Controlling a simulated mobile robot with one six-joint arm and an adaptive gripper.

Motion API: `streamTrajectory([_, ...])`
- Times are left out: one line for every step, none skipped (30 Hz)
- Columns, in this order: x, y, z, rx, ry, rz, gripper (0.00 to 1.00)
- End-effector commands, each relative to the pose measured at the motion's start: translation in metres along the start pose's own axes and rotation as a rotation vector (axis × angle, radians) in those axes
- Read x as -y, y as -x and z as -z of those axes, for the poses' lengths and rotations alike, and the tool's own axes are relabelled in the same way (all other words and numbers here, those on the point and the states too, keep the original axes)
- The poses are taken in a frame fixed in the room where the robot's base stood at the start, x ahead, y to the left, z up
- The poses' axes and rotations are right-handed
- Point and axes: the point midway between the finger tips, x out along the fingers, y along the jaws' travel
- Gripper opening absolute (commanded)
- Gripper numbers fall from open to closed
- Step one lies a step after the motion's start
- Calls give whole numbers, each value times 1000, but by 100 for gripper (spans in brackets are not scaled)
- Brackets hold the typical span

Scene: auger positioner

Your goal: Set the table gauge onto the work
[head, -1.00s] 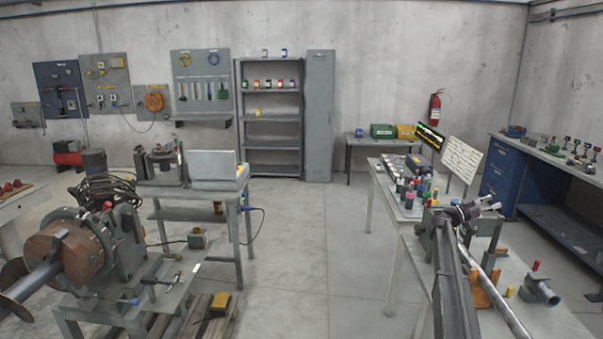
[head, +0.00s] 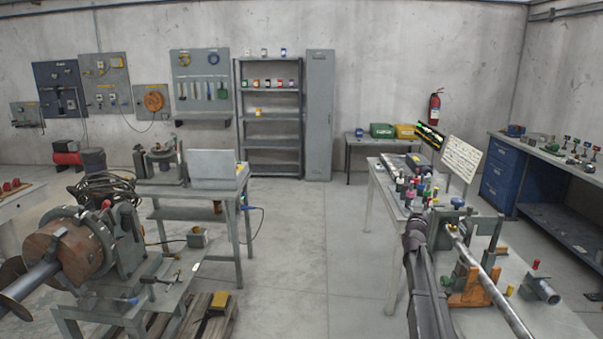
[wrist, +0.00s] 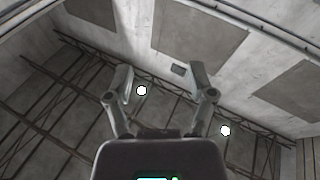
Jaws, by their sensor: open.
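My gripper (wrist: 163,88) is open and empty in the wrist view, its two fingers spread and pointing up toward the ceiling. In the head view my arm rises at lower right beside the bench; its gripper cannot be made out clearly there. The likely work is the auger at far left, with a grey shaft (head: 30,284) and a brown round flange (head: 62,250) on the grey positioner (head: 118,254). I cannot tell for sure which thing is the table gauge. My arm is far from the auger.
A pallet (head: 205,318) lies below the positioner. The floor (head: 315,260) between is clear.

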Motion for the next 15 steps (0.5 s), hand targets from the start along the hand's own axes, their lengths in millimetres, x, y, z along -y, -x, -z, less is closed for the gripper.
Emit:
streamTrajectory([13,17,-1,27,-9,58,71])
streamTrajectory([21,24,-3,45,-13,94,71])
streamTrajectory([32,34,-6,71,-21,141,71])
streamTrajectory([40,41,-8,92,-25,175,71])
streamTrajectory([48,49,-10,113,-29,208,71])
streamTrajectory([57,60,-13,144,-35,252,71])
streamTrajectory([64,69,-15,167,-38,284,71])
streamTrajectory([71,78,-18,192,-41,314,71])
streamTrajectory([80,90,-22,226,-46,355,71])
streamTrajectory([86,99,-24,253,-48,384,71])
streamTrajectory([92,109,-27,280,-50,412,71])
streamTrajectory([99,122,-31,318,-53,448,71])
streamTrajectory([104,132,-34,347,-53,474,71])
streamTrajectory([109,143,-37,377,-54,499,71])
streamTrajectory([115,157,-42,418,-54,530,71])
